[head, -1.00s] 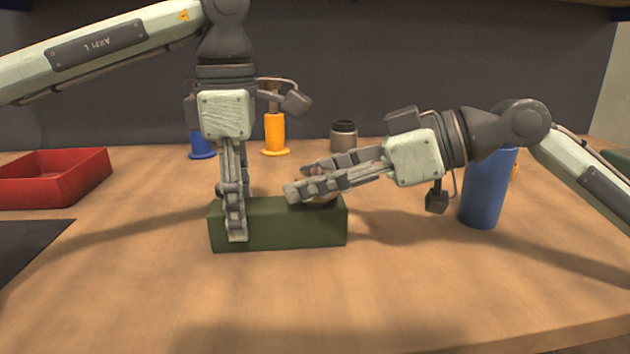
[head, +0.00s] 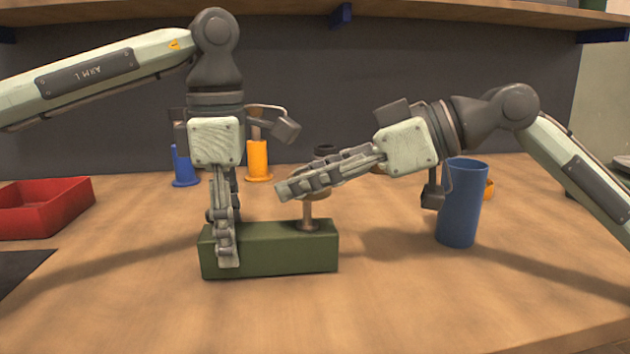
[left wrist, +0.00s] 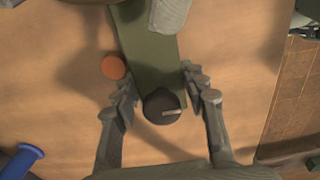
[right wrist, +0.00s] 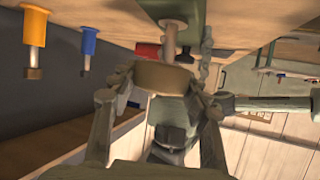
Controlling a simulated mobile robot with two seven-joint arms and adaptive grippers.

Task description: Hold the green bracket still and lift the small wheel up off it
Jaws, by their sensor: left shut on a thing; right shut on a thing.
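The green bracket (head: 285,250) lies on the bench as a long block, and it also shows in the left wrist view (left wrist: 150,55). My left gripper (head: 226,252) points down and is shut across the bracket's left end. My right gripper (head: 290,188) comes in from the right and is shut on the small wheel (right wrist: 163,76), a brownish disc mostly hidden by the fingers in the head view. The wheel is above the bracket's right end, clear of its top face. A thin metal stem (head: 307,212) stands between them. I cannot tell whether the wheel still surrounds the stem's top.
A blue cup (head: 461,205) stands right of the bracket, close under my right arm. A red tray (head: 40,208) is at the left. A blue peg (head: 184,165) and an orange peg (head: 258,161) stand behind. The bench in front is clear.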

